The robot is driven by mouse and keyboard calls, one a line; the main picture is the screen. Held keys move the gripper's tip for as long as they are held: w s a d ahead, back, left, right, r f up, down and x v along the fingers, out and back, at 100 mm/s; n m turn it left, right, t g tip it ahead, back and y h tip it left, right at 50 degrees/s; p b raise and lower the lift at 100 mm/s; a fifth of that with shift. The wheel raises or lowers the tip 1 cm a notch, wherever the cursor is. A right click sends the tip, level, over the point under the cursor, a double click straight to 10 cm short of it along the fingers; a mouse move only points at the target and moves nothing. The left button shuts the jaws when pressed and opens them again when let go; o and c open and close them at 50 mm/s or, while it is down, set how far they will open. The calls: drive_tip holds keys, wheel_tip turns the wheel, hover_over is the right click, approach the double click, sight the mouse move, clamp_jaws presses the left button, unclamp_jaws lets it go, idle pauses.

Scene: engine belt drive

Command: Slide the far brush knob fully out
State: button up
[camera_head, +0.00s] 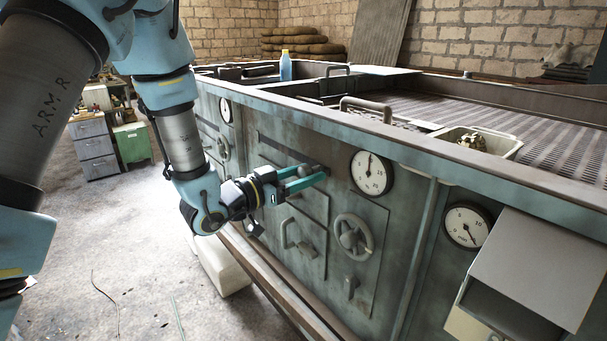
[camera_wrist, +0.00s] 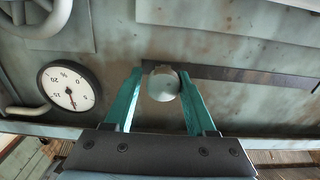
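A round grey-green knob (camera_wrist: 163,86) sits at the left end of a long dark slot (camera_wrist: 245,81) in the wrist view. In the head view, the knob (camera_head: 309,169) is at the right end of that slot (camera_head: 275,146), on the machine's side panel. My gripper (camera_wrist: 162,74) reaches to the panel with its two teal fingers on either side of the knob. Narrow gaps seem to show between the fingers and the knob, so it looks open around it. In the head view my gripper (camera_head: 312,177) partly hides the knob's surroundings.
A dial gauge (camera_head: 372,173) is just right of my gripper. A handwheel (camera_head: 353,237) and a door handle (camera_head: 296,239) stick out below. The machine's top rim (camera_head: 340,122) overhangs above. The floor (camera_head: 110,240) on the left is mostly clear.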

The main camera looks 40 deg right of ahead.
drive_tip(key=o, duration=0.4)
drive_tip(key=shift+s, duration=0.1)
drive_tip(key=shift+a, duration=0.1)
drive_tip(key=shift+w+a+b, duration=0.15)
drive_tip(key=shift+a+b, duration=0.6)
drive_tip(key=shift+a, duration=1.9)
drive_tip(key=shift+w+a+b, duration=0.15)
drive_tip(key=shift+a+b, duration=0.6)
drive_tip(key=shift+a, duration=1.9)
drive_tip(key=shift+w, duration=0.1)
